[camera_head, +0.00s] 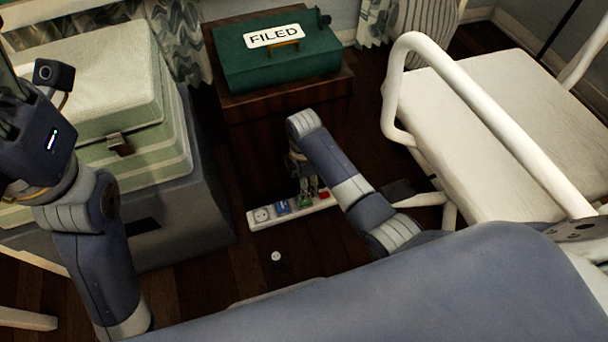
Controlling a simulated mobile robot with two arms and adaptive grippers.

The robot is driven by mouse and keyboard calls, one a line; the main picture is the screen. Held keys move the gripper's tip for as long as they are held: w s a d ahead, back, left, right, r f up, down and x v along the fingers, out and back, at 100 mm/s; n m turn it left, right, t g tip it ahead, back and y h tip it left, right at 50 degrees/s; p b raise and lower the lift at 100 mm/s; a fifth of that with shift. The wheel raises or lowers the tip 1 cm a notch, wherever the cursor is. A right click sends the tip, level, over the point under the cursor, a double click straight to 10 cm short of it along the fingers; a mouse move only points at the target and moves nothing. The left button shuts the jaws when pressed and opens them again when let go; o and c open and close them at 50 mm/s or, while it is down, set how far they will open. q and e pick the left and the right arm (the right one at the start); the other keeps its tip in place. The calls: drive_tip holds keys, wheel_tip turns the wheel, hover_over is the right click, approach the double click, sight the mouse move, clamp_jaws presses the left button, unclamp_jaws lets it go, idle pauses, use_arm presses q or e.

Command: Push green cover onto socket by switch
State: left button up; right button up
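A white power strip (254,224) lies on the dark floor. From left to right it shows a bare round socket (262,215), a blue piece (283,207), a green cover (305,202) and a red switch (324,195) at the right end. My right gripper (307,190) points down directly over the green cover, its fingertips at or touching it. I cannot tell whether the fingers grip the cover or how deep it sits. My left gripper (8,115) is raised at the far left, cut by the picture edge, far from the strip.
A small white round piece (276,256) lies on the floor in front of the strip. A wooden cabinet (243,128) with a green "FILED" box (240,72) stands behind. A grey chest with green cases (190,225) is left; a white-railed bed (480,110) is right.

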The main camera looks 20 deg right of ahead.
drive_tip(key=shift+r, duration=1.5)
